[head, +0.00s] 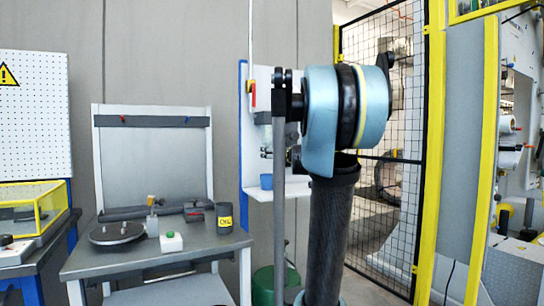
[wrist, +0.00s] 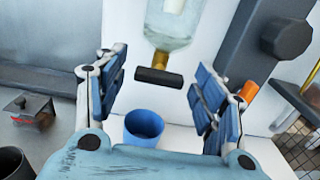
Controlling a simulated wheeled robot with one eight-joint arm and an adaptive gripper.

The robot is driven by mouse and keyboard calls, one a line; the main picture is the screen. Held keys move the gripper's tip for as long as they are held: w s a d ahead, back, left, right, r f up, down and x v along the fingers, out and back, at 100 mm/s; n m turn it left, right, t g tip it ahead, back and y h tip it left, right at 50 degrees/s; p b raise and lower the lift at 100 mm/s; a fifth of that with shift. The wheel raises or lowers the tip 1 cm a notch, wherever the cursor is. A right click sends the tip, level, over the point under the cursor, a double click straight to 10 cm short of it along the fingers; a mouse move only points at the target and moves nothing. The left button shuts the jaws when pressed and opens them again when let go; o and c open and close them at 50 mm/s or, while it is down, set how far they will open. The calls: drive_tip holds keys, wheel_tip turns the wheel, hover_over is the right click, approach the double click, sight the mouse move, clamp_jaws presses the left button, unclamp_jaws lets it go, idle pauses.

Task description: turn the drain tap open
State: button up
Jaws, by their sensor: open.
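The drain tap (wrist: 158,77) shows in the wrist view as a dark horizontal bar handle with a brass-coloured body, under a clear bowl (wrist: 172,38). A blue cup (wrist: 144,124) is below it; the cup also shows in the head view (head: 266,181) on the white panel's shelf. My gripper (wrist: 160,70) is open, its blue-padded fingers on either side of the tap in the picture and apart from it. Nothing is held. I cannot tell the depth left between fingers and handle. In the head view my arm hides the gripper and most of the tap area.
The white panel (head: 258,100) carries a red lever (head: 253,94) at its upper left. A dark block with a knob (wrist: 288,38) is at the right of the wrist view. A grey workbench (head: 150,258) stands left, and a black mesh fence (head: 395,230) right.

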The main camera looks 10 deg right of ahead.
drive_tip(key=c, duration=1.1)
drive_tip(key=shift+o, duration=0.2)
drive_tip(key=shift+n, duration=0.8)
drive_tip(key=o, duration=1.1)
drive_tip(key=shift+c, duration=0.2)
drive_tip(key=v, duration=1.2)
drive_tip(key=shift+w, duration=0.1)
